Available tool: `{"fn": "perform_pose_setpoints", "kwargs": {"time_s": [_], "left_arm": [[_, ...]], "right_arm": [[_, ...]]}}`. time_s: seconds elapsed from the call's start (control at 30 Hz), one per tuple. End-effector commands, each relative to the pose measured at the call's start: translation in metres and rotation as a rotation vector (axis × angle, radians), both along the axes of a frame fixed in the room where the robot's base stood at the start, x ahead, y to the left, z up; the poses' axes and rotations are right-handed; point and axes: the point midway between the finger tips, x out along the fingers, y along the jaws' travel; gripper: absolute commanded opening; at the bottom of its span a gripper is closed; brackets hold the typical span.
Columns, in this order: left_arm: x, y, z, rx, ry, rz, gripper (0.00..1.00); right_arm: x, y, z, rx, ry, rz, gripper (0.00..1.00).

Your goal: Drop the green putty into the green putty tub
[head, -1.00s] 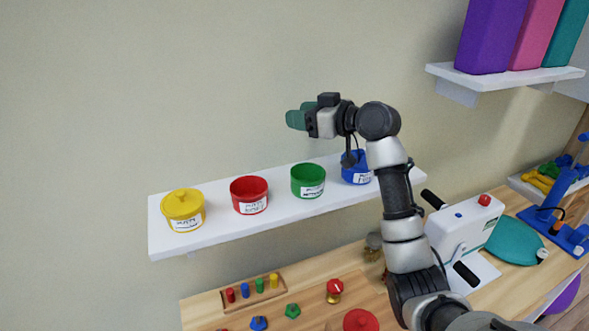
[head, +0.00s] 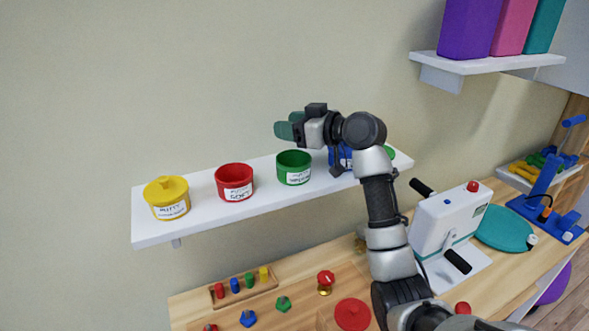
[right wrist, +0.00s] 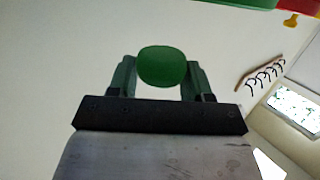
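The green putty tub (head: 293,168), open and labelled, stands on the white wall shelf between the red tub and the blue tub. My right gripper (head: 289,129) is above the green tub in the head view, pointing left. In the right wrist view a round green lump, the green putty (right wrist: 162,66), sits between the two fingertips of my right gripper (right wrist: 160,75), touching both. In the head view the putty cannot be told apart from the dark green fingers. My left gripper is in neither view.
The wooden table (head: 300,286) below holds a peg board, knobs and a white crank device (head: 450,228).

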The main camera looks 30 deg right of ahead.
Motion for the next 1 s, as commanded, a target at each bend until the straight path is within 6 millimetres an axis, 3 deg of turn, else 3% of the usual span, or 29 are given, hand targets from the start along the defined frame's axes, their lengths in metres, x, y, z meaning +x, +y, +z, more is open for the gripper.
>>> {"fn": "perform_pose_setpoints", "kwargs": {"time_s": [0.03,0.17,0.53,1.0], "left_arm": [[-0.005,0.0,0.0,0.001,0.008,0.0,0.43],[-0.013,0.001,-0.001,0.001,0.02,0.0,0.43],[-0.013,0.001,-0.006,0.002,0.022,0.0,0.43],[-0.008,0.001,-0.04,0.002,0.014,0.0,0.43]], "right_arm": [[0.0,0.0,0.0,0.0,0.0,0.0,0.58],[0.0,0.0,0.0,0.0,0.0,0.0,0.77],[-0.006,-0.005,-0.001,-0.002,0.0,-0.003,0.77],[-0.078,-0.047,0.011,-0.003,-0.002,-0.003,0.77]]}}
